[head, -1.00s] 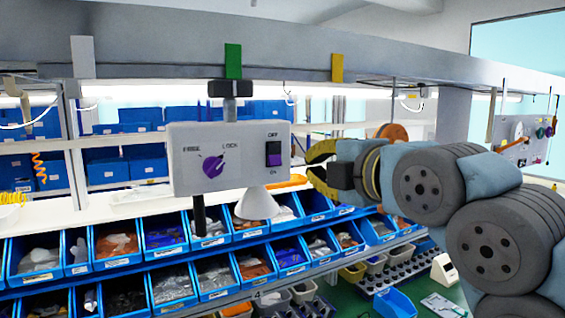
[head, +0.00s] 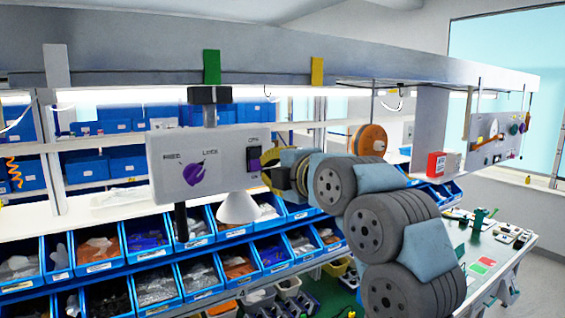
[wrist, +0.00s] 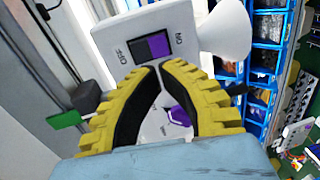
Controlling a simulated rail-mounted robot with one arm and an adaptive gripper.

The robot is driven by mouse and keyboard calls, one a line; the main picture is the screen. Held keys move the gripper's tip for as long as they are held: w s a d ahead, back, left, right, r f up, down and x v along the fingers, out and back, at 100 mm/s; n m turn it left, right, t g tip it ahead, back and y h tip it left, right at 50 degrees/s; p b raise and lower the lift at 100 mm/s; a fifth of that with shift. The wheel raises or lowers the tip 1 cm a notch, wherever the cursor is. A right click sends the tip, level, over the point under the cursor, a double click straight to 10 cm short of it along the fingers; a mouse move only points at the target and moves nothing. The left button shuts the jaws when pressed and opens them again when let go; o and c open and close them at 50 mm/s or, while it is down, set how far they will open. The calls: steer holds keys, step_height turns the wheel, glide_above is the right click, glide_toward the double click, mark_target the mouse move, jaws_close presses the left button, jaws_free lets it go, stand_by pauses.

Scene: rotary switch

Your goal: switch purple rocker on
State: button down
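A light grey control box (head: 225,190) hangs from the overhead beam. Its rocker switch (head: 254,158) is on the right of the front face, in a black housing, with purple showing on its lower part. In the wrist view the rocker (wrist: 157,46) shows purple on the ON side and black on the OFF side. A purple rotary knob (head: 193,174) sits left of it. My gripper (wrist: 160,66) has yellow curved fingers with their tips almost together and nothing held between them. The tips are just short of the rocker in the wrist view; contact cannot be told.
A white cone (head: 238,207) and a dark rod (head: 180,220) hang under the box. Blue bins (head: 98,252) with parts stand in rows below and behind. The overhead beam (head: 130,45) runs above. A workbench with tools is at the right.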

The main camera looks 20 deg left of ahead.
mark_target(254, 167)
steer(key=p+x, duration=0.2)
steer(key=x, duration=0.3)
steer(key=shift+a, duration=0.15)
steer(key=shift+f, duration=0.1)
steer(key=shift+w+a+f+b, duration=0.1)
steer(key=shift+w+f+b, duration=0.1)
steer(key=shift+b, duration=0.5)
steer(key=b, duration=0.1)
steer(key=y+b, duration=0.1)
steer(key=b, duration=0.1)
steer(key=shift+w+a+f+t, duration=0.2)
steer(key=shift+f+t, duration=0.1)
steer(key=shift+t, duration=0.1)
steer(key=shift+r, duration=0.3)
steer(key=f+b+v, duration=0.1)
steer(key=b+v, duration=0.3)
steer(key=v, duration=1)
steer(key=shift+f, duration=0.4)
